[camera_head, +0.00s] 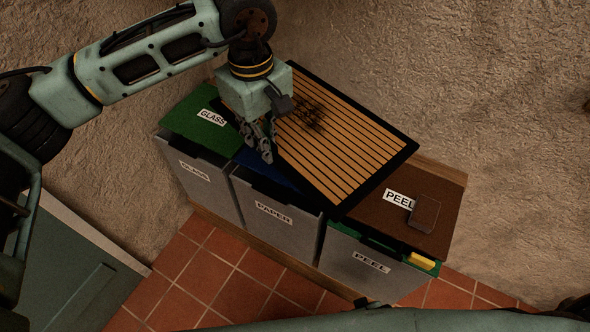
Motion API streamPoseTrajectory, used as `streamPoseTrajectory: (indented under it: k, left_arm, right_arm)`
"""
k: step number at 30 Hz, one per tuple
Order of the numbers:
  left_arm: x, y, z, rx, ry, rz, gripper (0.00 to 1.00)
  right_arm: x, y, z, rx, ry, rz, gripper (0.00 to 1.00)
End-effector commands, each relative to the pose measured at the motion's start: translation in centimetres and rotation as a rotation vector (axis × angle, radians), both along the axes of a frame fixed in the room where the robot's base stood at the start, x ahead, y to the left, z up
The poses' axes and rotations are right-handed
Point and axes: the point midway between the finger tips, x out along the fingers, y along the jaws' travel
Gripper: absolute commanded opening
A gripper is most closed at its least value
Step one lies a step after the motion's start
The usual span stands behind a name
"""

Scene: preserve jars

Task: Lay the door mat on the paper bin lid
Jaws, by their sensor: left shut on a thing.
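The door mat (345,138) is tan with dark stripes and a black border. My left gripper (266,147) is shut on its left edge. The mat lies over the middle of the bin row, covering most of the blue paper bin lid (262,166) and reaching over part of the brown peel lid. I cannot tell whether it touches the lids. The paper bin (275,228) has a grey front with a PAPER label. My right gripper is not in view.
The green glass lid (203,122) is at left. The brown peel lid (440,193) at right carries a small dark flat object (424,213). Something yellow (421,260) shows at the peel bin's front edge. A rough wall stands behind; red floor tiles (215,272) lie in front.

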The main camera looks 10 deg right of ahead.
Motion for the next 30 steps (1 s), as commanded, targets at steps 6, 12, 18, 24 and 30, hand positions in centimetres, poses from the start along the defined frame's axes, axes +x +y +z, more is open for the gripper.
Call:
streamPoseTrajectory:
  k: [6,12,18,24,30]
  left_arm:
    - [-0.1,-5.8,-6.6,0.005,-0.001,0.164,0.0]
    - [-0.5,-9.3,-9.6,0.011,-0.004,0.279,0.0]
    - [-0.5,-10.3,-10.7,0.013,-0.005,0.329,0.0]
    - [1.3,-7.4,-12.8,0.014,-0.003,0.339,0.0]
    - [3.8,-3.6,-15.5,0.013,-0.004,0.336,0.0]
  right_arm:
    - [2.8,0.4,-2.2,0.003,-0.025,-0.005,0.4]
    - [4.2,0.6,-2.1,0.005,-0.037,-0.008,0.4]
    - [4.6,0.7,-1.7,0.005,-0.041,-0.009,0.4]
    - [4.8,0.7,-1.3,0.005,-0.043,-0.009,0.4]
    - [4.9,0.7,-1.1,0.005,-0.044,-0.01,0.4]
